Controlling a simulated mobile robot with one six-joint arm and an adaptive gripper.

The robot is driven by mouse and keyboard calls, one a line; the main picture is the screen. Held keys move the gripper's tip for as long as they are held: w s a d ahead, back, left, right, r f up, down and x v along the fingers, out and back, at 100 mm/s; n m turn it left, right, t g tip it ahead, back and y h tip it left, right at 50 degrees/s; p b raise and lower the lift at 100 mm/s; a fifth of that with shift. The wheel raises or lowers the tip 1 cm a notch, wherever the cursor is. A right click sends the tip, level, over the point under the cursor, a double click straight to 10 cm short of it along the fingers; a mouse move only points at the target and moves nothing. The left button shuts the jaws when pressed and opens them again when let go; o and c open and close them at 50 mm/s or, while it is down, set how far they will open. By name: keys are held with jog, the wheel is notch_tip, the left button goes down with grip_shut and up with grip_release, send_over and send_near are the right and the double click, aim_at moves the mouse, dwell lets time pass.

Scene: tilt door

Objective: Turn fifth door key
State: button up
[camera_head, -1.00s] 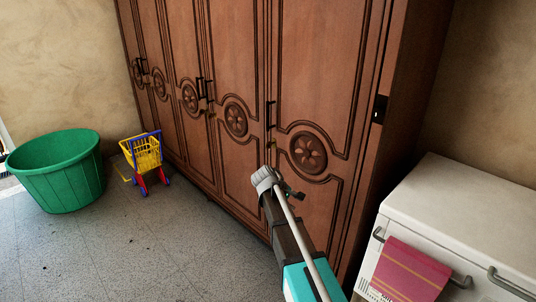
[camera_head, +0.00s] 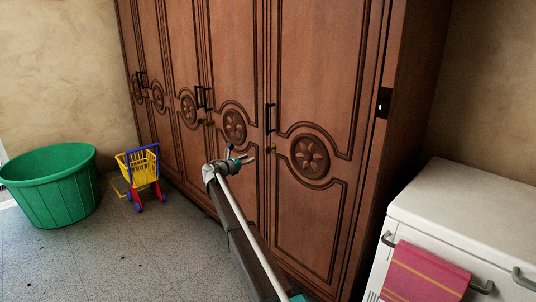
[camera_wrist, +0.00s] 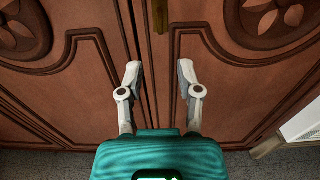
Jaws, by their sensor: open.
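The fifth door (camera_head: 318,80) is the rightmost panel of the brown wooden wardrobe, with a carved flower rosette and a dark upright handle (camera_head: 270,117). A small gold key (camera_head: 272,150) sits below that handle at the door's left edge. In the wrist view the gold key (camera_wrist: 160,16) is at top centre, by the seam between two doors. My gripper (camera_wrist: 159,72) is open and empty, its fingertips on either side of the seam and below the key in the picture. In the head view my gripper (camera_head: 248,158) is left of the key, apart from it.
A white cabinet (camera_head: 470,210) with a pink towel (camera_head: 425,275) stands at the right. A green tub (camera_head: 50,185) and a yellow toy cart (camera_head: 139,170) stand on the grey floor at the left.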

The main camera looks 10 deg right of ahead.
aim_at(271, 149)
jog(key=shift+d, duration=0.1)
jog(key=x, duration=1.3)
jog(key=shift+w+d, duration=0.25)
jog(key=shift+d, duration=0.05)
grip_shut()
